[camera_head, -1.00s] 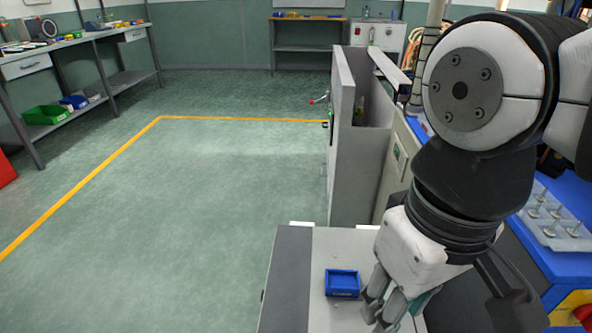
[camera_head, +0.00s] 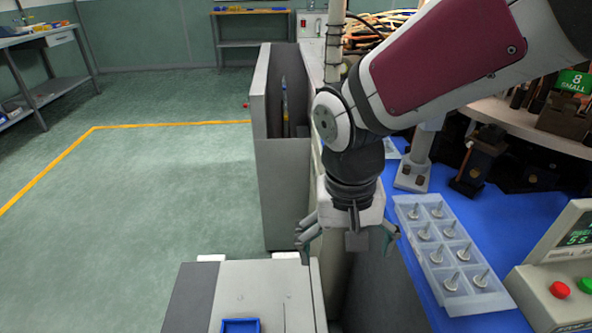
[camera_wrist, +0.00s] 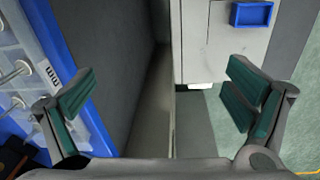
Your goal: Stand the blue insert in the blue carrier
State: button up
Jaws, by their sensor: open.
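A small blue open box (camera_head: 240,326), which may be the blue carrier, sits on the grey cabinet top at the bottom edge of the head view. It also shows at the top of the wrist view (camera_wrist: 252,14), and it looks empty there. I cannot make out a blue insert in either view. My gripper (camera_head: 347,250) points down, open and empty, above the gap between the cabinet and the blue bench. In the wrist view its green-padded fingers (camera_wrist: 160,105) are wide apart with nothing between them.
A pale blue compartment tray (camera_head: 446,250) with several metal-stemmed parts lies on the blue bench (camera_head: 540,215) at right. A tall grey cabinet (camera_head: 283,185) stands behind my gripper. Open floor lies left.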

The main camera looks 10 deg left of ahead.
jog(key=a+f, duration=0.9)
jog(key=a, duration=0.3)
jog(key=n+b, duration=0.1)
send_over(240, 331)
jog(key=shift+g+y, duration=0.3)
jog(key=shift+y, duration=0.1)
jog(key=f, duration=1.4)
jog(key=shift+d+f, duration=0.1)
jog(key=shift+d, duration=0.3)
jog(key=shift+s+a+f+b, duration=0.15)
jog(key=shift+f+b, duration=0.45)
jog(key=shift+f, duration=0.95)
jog(key=shift+s+a+f+b, duration=0.1)
jog(key=shift+f+b, duration=0.5)
jog(key=shift+f, duration=0.95)
jog(key=c, duration=1.5)
jog(key=shift+r, duration=0.15)
